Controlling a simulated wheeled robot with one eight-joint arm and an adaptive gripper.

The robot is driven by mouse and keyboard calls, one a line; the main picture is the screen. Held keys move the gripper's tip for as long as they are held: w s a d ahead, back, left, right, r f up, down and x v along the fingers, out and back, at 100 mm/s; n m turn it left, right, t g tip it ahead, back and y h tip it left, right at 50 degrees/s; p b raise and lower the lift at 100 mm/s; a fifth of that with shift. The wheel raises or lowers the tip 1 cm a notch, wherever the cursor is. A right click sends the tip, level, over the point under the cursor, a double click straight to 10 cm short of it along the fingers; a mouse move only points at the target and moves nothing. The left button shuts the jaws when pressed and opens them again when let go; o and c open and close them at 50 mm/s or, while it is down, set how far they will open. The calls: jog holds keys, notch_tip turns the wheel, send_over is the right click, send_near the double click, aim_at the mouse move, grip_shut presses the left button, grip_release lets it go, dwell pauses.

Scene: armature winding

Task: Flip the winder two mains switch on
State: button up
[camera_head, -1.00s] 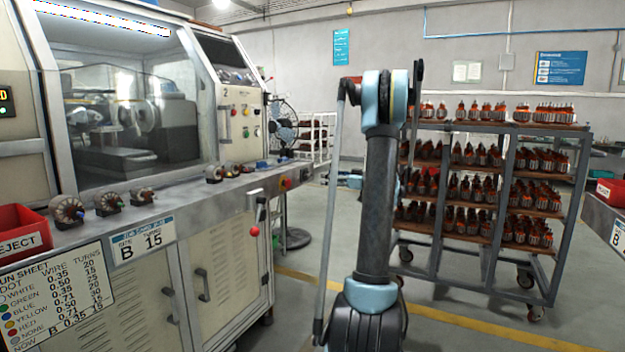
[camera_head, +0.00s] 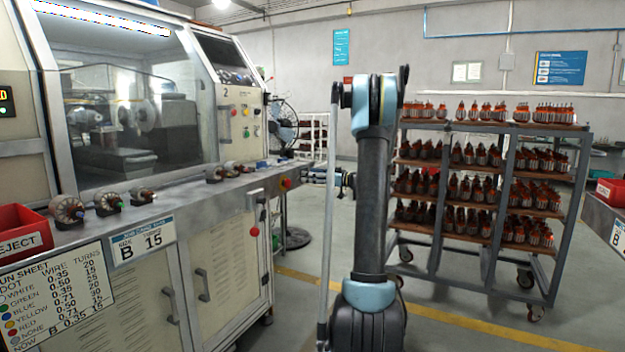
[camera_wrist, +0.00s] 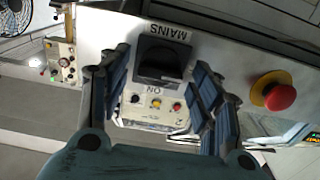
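The mains switch (camera_wrist: 160,62) is a dark block on a pale panel in the wrist view, seen upside down. A MAINS label (camera_wrist: 168,30) is above it and an ON label (camera_wrist: 152,90) below it in the picture. I cannot tell which way its handle is set. My gripper (camera_wrist: 165,95) is open, its two dark fingers on either side of the switch; contact is not clear. In the head view my gripper (camera_head: 318,176) is at the right end of the bench, and I cannot make out the switch there.
A red emergency stop (camera_wrist: 280,97) is beside the switch, to the right in the wrist view; it also shows on the bench front in the head view (camera_head: 286,183). A red-ball lever (camera_head: 254,231) hangs lower left. A fan (camera_head: 283,125) stands behind. A loaded rack (camera_head: 440,255) stands right.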

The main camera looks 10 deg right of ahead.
jog(key=c, duration=0.8)
jog(key=shift+d, duration=0.1)
jog(key=shift+c, duration=0.2)
jog(key=shift+m, duration=0.3)
jog(key=m, duration=1.7)
jog(key=shift+w+f, duration=0.2)
jog(key=shift+m, duration=0.3)
